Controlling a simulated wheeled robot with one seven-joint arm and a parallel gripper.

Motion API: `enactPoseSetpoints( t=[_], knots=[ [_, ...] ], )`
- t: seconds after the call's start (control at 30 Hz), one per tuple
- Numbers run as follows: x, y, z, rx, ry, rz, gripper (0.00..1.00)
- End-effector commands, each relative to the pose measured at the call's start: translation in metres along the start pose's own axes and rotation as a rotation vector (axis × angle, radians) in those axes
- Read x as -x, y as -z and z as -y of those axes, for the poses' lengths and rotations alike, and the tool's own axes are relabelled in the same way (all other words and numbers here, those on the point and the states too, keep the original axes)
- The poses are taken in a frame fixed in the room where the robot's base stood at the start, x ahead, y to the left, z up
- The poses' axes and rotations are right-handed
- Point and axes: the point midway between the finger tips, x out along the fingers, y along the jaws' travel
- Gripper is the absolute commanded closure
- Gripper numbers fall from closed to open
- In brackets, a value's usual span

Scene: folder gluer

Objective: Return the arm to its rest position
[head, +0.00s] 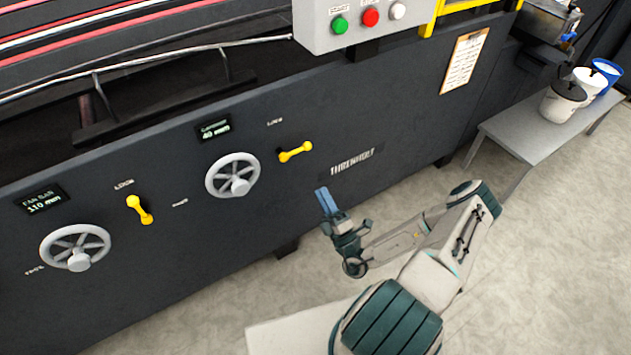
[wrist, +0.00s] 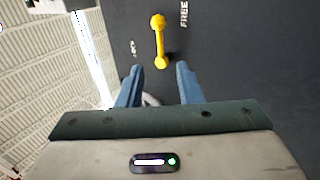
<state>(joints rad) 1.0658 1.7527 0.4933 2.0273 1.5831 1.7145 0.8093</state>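My gripper (head: 323,198) is in front of the dark machine panel (head: 320,130), below and to the right of the right yellow lever (head: 295,152). My arm is bent, reaching in from the lower right. In the wrist view, the blue fingers of my gripper (wrist: 158,84) stand apart with nothing held between them. A yellow lever (wrist: 159,40) shows on the panel beyond the fingertips, apart from them.
Two grey handwheels (head: 233,175) and a left yellow lever (head: 140,209) project from the panel. A button box (head: 350,30) overhangs above. A grey table (head: 535,130) with several tubs (head: 562,102) stands at right. The floor between has free room.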

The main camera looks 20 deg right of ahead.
Motion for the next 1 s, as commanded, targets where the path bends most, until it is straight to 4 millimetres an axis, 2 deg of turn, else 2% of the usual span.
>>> enactPoseSetpoints(
  t=[0.2, 0.77, 0.87, 1.0],
  knots=[
    [0.013, 0.000, 0.000, 0.000, 0.000, 0.000, 0.67],
    [0.010, 0.001, -0.002, 0.005, -0.002, -0.015, 0.67],
    [0.002, 0.006, -0.013, 0.027, -0.013, -0.082, 0.67],
    [-0.018, 0.022, -0.040, 0.099, -0.044, -0.278, 0.67]
  ],
)
